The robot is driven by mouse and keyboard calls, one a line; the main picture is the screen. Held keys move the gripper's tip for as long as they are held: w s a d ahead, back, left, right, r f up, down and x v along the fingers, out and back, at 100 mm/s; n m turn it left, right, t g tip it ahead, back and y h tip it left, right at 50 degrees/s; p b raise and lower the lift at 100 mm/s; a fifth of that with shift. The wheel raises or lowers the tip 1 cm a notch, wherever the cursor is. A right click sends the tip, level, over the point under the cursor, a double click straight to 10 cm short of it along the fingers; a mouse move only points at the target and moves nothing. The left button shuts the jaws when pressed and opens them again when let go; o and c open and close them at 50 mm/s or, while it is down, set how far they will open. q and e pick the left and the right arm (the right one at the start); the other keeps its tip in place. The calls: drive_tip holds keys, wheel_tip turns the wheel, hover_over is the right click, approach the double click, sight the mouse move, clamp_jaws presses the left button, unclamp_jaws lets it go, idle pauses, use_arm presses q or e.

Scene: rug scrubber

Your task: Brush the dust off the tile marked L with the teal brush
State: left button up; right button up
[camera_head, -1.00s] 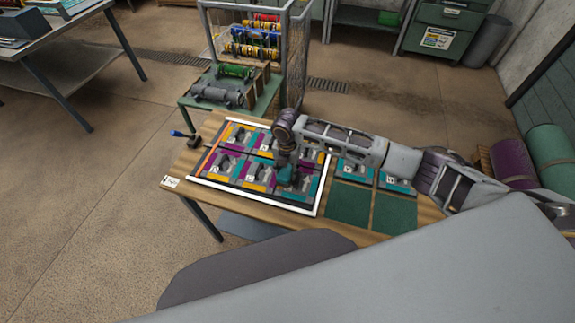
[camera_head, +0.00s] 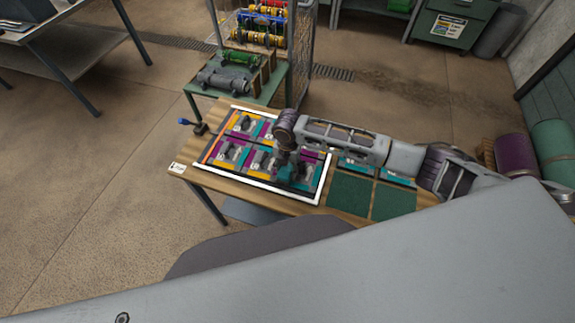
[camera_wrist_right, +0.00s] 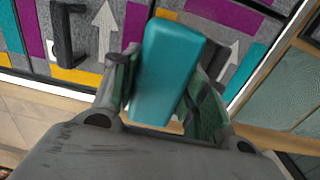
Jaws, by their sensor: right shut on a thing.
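My right gripper (camera_head: 287,176) is over the lower right of a white-framed panel (camera_head: 325,178) of tiles on the wooden table. In the wrist view the right gripper (camera_wrist_right: 160,88) is shut on the teal brush (camera_wrist_right: 170,65), a rounded block between its fingers. The brush hides the tile behind it, and I cannot tell whether it touches it. The tiles are speckled grey with purple, yellow and teal patches and white arrows (camera_wrist_right: 104,28). Dark patches or objects lie on several tiles. I cannot read which one is marked L. My left gripper is not in view.
Two plain green squares (camera_head: 349,193) and tiles with teal edges (camera_head: 357,164) lie right of the panel. A blue-handled tool (camera_head: 190,124) lies at the table's left end. A green cart (camera_head: 262,95) with rollers stands behind. A dark handle-like object (camera_wrist_right: 66,40) sits on a left tile.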

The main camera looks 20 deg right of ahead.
drive_tip(key=shift+w, duration=0.15)
drive_tip(key=shift+w+d+f+b, duration=0.1)
drive_tip(key=shift+w+d+b, duration=0.05)
drive_tip(key=shift+w+d, duration=0.7)
drive_tip(key=shift+w+d+f+b, duration=0.15)
drive_tip(key=shift+w+d, duration=0.4)
drive_tip(key=shift+w, duration=0.55)
drive_tip(key=shift+s+a, duration=0.1)
drive_tip(key=shift+s, duration=0.05)
drive_tip(key=shift+s+a+p, duration=0.45)
drive_tip(key=shift+s+p, duration=0.2)
drive_tip(key=shift+s, duration=0.05)
drive_tip(key=shift+s+a+p, duration=0.45)
drive_tip(key=shift+s+p, duration=0.2)
drive_tip(key=shift+s, duration=0.05)
drive_tip(key=shift+s+a+f+p, duration=0.1)
drive_tip(key=shift+s+a+p, duration=0.35)
drive_tip(key=shift+s, duration=0.25)
drive_tip(key=shift+w+d, duration=0.1)
drive_tip(key=shift+w+d+b, duration=0.15)
drive_tip(key=shift+w+d, duration=0.3)
drive_tip(key=shift+w, duration=0.25)
drive_tip(key=shift+w+d+b, duration=0.1)
drive_tip(key=shift+w+d, duration=0.4)
drive_tip(key=shift+w, duration=0.25)
drive_tip(key=shift+w+d+b, duration=0.15)
drive_tip(key=shift+w+d, duration=0.3)
drive_tip(key=shift+w, duration=0.25)
